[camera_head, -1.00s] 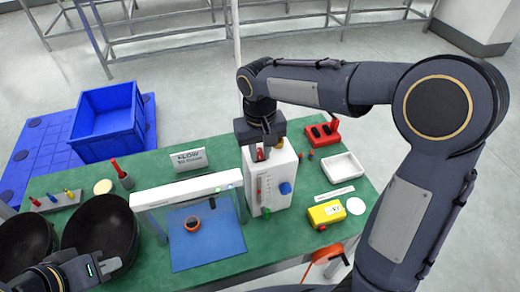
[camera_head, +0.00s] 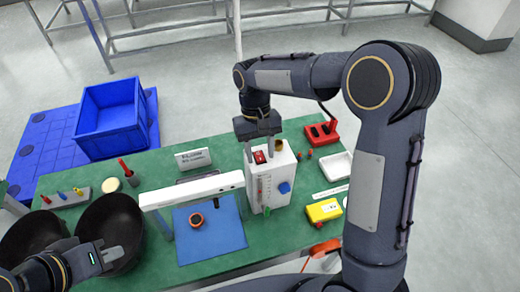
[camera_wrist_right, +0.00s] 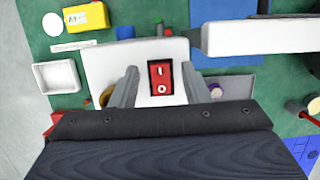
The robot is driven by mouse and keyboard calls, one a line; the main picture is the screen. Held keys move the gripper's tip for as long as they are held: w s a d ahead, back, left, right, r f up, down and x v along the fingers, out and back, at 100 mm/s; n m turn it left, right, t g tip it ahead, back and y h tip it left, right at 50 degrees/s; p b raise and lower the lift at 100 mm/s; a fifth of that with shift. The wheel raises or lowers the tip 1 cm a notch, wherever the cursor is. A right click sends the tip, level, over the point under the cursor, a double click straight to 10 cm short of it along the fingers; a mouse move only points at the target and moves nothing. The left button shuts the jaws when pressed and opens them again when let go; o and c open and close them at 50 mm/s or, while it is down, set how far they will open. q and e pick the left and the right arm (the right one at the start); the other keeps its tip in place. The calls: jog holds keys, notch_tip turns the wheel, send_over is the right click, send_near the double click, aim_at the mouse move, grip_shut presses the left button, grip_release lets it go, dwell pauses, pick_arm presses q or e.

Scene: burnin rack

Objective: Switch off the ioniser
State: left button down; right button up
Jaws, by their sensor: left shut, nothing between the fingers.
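A white box (camera_head: 270,185) with a blue knob stands right of a white bar (camera_head: 192,190) over the blue mat (camera_head: 210,235). I cannot tell which of these is named the ioniser. A red rocker switch (camera_wrist_right: 160,78), marked I and O, is on the box's top; it also shows in the head view (camera_head: 260,157). Which side is pressed is unclear. My right gripper (camera_wrist_right: 161,88) is open, its fingers apart on either side of the switch, holding nothing. In the head view it is above the box (camera_head: 260,145). My left gripper (camera_head: 112,256) is shut and empty over a black bowl.
Two black bowls (camera_head: 108,222) are at the left. A blue crate (camera_head: 110,118) stands behind the green table (camera_head: 160,160). A small sign (camera_head: 193,158) stands behind the bar. A yellow box (camera_head: 324,210), white tray (camera_head: 338,167) and red holder (camera_head: 321,134) lie right of the white box.

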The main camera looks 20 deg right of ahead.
aim_at(259, 153)
jog(key=b+v, duration=0.1)
jog(key=v, duration=0.7)
jog(key=shift+s, duration=0.1)
dwell(0.4)
jog(key=s+d+r+t+y+b, duration=0.1)
jog(key=s+d+t+y, duration=0.1)
jog(key=s+d, duration=0.35)
jog(key=s+d+f+m+t+y+b, duration=0.1)
jog(key=s+f+t, duration=0.2)
jog(key=s, duration=0.6)
jog(key=s+d+f+m+t+y+b, duration=0.1)
jog(key=s+f+t, duration=0.2)
jog(key=s, duration=0.6)
jog(key=shift+t, duration=0.3)
jog(key=shift+f, duration=0.1)
